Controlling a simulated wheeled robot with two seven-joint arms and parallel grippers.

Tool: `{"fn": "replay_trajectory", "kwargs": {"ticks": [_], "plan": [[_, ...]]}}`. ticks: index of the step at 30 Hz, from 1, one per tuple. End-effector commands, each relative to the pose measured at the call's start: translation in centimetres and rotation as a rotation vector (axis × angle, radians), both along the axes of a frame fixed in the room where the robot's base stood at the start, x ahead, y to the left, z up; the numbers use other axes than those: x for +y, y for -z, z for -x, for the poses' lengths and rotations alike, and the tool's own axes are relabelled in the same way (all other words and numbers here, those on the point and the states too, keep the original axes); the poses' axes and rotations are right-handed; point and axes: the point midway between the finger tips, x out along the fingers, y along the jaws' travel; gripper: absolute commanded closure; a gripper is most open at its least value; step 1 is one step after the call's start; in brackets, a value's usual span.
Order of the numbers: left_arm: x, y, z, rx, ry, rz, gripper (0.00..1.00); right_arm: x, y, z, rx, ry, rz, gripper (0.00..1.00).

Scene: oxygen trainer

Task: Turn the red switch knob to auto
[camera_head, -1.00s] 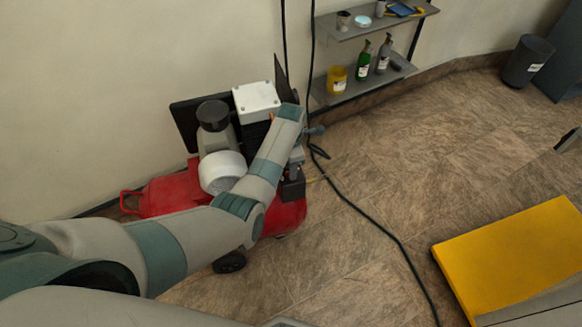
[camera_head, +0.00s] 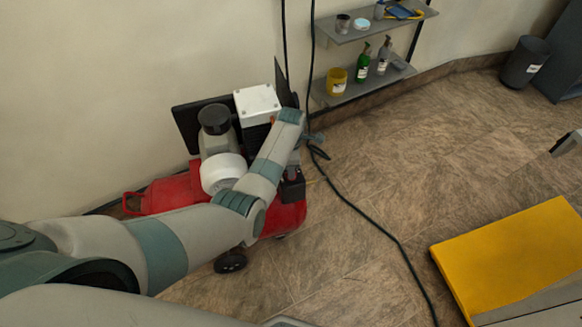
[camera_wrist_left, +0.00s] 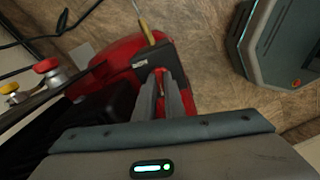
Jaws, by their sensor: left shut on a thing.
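The red switch knob (camera_wrist_left: 158,76) shows as a small patch of red between my left fingertips, at a dark switch box (camera_wrist_left: 155,57) on the compressor. The fingers cover most of it, so its setting cannot be read. My left gripper (camera_wrist_left: 160,82) is shut on it. In the head view my left arm reaches over the red compressor (camera_head: 164,194) and hides the knob and fingertips. My right gripper is in neither current view.
A red valve knob (camera_wrist_left: 46,66) on a brass fitting stands left in the wrist view. A black cable (camera_head: 372,221) runs across the floor beside the compressor. A shelf (camera_head: 345,97) with bottles is behind; a yellow platform (camera_head: 510,255) is at right.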

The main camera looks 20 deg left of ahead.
Motion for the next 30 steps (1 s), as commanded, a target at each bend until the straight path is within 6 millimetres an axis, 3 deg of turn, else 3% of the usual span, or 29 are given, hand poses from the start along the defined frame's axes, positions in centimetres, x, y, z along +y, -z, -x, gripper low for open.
{"fn": "replay_trajectory", "kwargs": {"ticks": [9, 30], "plan": [[-0.1, -0.3, 0.1, 0.002, 0.289, 0.002, 1.00, 0.8, -2.5, -1.0, -0.015, 0.001, -0.010, 0.69], [-0.1, -0.2, 0.0, 0.000, 0.954, 0.002, 1.00, 0.9, -5.2, -0.9, -0.014, -0.003, -0.010, 0.69]]}}
